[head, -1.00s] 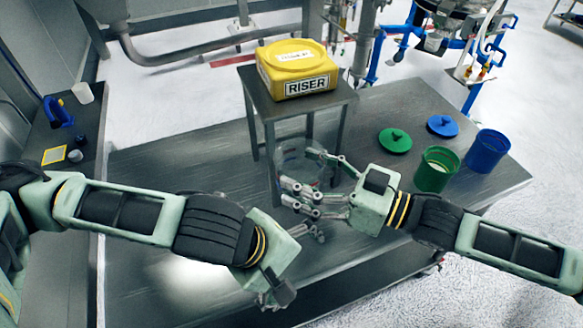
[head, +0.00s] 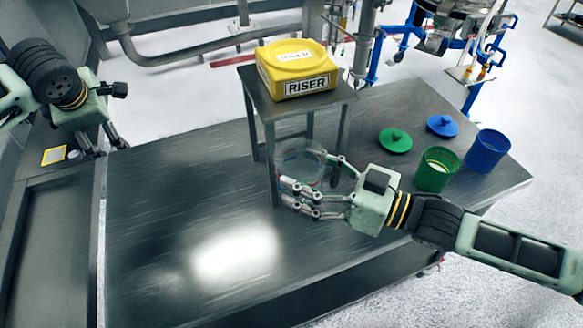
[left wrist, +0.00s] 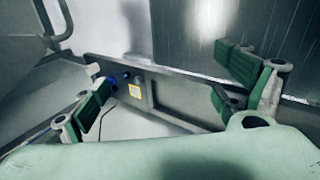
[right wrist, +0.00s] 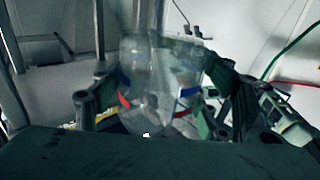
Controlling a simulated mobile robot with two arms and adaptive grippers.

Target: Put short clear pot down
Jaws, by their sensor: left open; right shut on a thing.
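The short clear pot (head: 300,162) is between the fingers of my right gripper (head: 312,187), in front of the riser stand. My right gripper is shut on it. In the right wrist view the see-through pot (right wrist: 160,85) fills the space between the fingers, with red and blue marks near the contact points. I cannot tell whether its base touches the table. My left gripper (head: 103,142) is open and empty, raised over the side counter at the left. Its spread fingers show in the left wrist view (left wrist: 170,95).
A yellow tub marked RISER (head: 298,70) sits on a small metal stand (head: 345,98). A green container (head: 437,170), a blue container (head: 488,150), a green lid (head: 395,140) and a blue lid (head: 442,126) are at the right of the table (head: 170,210). The table's left and front are clear.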

